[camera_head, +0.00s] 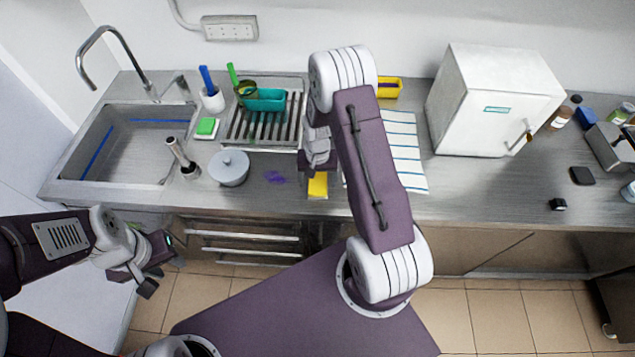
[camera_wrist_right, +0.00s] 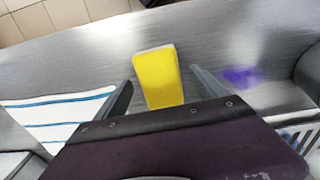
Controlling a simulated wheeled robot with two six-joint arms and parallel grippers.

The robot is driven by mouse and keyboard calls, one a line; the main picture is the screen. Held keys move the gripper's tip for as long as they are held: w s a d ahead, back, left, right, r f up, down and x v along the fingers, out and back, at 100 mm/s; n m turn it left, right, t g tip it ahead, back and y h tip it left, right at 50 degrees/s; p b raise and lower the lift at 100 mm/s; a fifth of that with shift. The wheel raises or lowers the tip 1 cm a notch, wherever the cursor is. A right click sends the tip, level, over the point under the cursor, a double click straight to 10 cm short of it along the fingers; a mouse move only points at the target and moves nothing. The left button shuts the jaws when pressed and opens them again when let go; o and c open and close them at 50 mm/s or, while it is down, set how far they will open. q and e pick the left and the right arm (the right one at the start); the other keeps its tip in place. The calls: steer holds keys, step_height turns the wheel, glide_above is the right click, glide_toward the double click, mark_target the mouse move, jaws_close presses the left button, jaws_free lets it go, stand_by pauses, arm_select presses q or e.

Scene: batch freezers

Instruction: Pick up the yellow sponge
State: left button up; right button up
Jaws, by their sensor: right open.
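The yellow sponge (camera_head: 318,186) lies on the metal counter near its front edge, just below my right gripper (camera_head: 318,166) in the head view. In the right wrist view the sponge (camera_wrist_right: 158,78) lies between the two open fingers of my right gripper (camera_wrist_right: 160,88), with a gap on each side. The gripper is open and empty. I cannot tell its exact height above the sponge. My left gripper (camera_head: 148,268) hangs in front of the counter at the lower left, away from the sponge; its jaw state is unclear.
A striped towel (camera_head: 405,150) lies to the right. A dish rack (camera_head: 240,128) is behind, the sink (camera_head: 130,150) far left. A white box-shaped appliance (camera_head: 490,105) stands right.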

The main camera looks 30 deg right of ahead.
steer(key=shift+f, duration=0.6)
steer(key=shift+w+d+f, duration=0.2)
steer(key=shift+w+f, duration=0.1)
steer(key=shift+f, duration=0.05)
steer(key=shift+s+a+r, duration=0.1)
steer(key=shift+s+r, duration=0.05)
steer(key=shift+s, duration=0.05)
steer(key=c, duration=1.4)
arm_select(q)
steer(key=shift+w+d+r, duration=0.1)
steer(key=shift+w+d, duration=0.05)
steer(key=shift+w, duration=0.1)
arm_select(e)
steer(key=shift+w, duration=0.1)
